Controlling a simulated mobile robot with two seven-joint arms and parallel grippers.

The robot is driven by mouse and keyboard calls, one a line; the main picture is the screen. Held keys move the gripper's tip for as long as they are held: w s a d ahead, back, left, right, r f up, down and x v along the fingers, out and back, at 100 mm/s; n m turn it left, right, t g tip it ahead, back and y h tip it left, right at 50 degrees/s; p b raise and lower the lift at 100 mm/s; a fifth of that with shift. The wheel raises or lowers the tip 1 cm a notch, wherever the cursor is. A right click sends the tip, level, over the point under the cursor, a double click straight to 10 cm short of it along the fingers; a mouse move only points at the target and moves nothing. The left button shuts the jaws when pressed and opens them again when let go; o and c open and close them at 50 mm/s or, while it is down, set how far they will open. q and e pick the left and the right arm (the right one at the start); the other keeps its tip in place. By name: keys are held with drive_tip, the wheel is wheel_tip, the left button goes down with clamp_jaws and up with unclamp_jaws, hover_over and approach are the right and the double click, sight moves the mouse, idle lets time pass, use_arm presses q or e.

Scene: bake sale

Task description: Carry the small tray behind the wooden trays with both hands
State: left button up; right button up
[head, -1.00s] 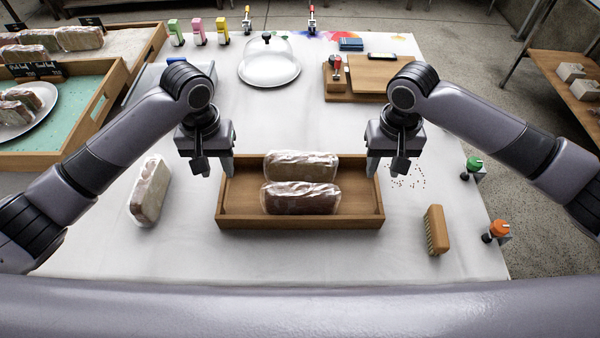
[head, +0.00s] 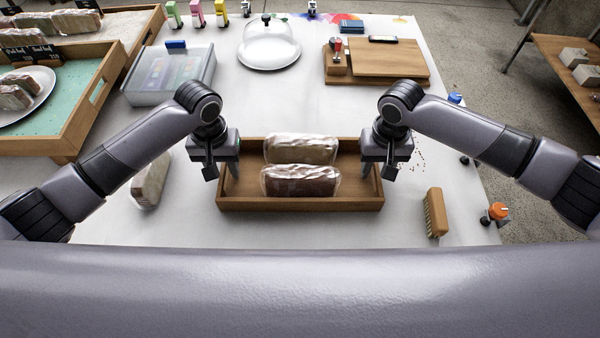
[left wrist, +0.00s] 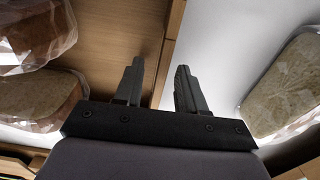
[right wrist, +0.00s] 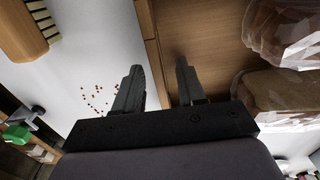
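The small wooden tray (head: 300,204) lies on the table in front of me in the head view, holding two wrapped loaves (head: 300,182). My left gripper (head: 226,172) is at its left side wall. In the left wrist view its fingers (left wrist: 160,85) stand apart on either side of the wall's rim (left wrist: 172,45). My right gripper (head: 380,172) is at the right side wall, and in the right wrist view its fingers (right wrist: 158,80) also straddle the rim (right wrist: 149,40). Both look open, with gaps beside the wall. Larger wooden trays (head: 88,112) with wrapped loaves stand at the left.
A wrapped loaf (head: 150,183) lies left of the small tray, a brush (head: 435,212) right of it. A lidded plastic box (head: 168,78), a glass dome (head: 268,45) and wooden boards (head: 378,68) stand farther back. Clear table lies between them and the tray.

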use_arm(q)
drive_tip(key=shift+f, duration=0.15)
use_arm(e)
drive_tip(key=shift+f, duration=0.1)
use_arm(q)
clamp_jaws()
use_arm(e)
clamp_jaws()
use_arm(q)
drive_tip(key=shift+r, duration=0.25)
use_arm(e)
drive_tip(key=shift+r, duration=0.2)
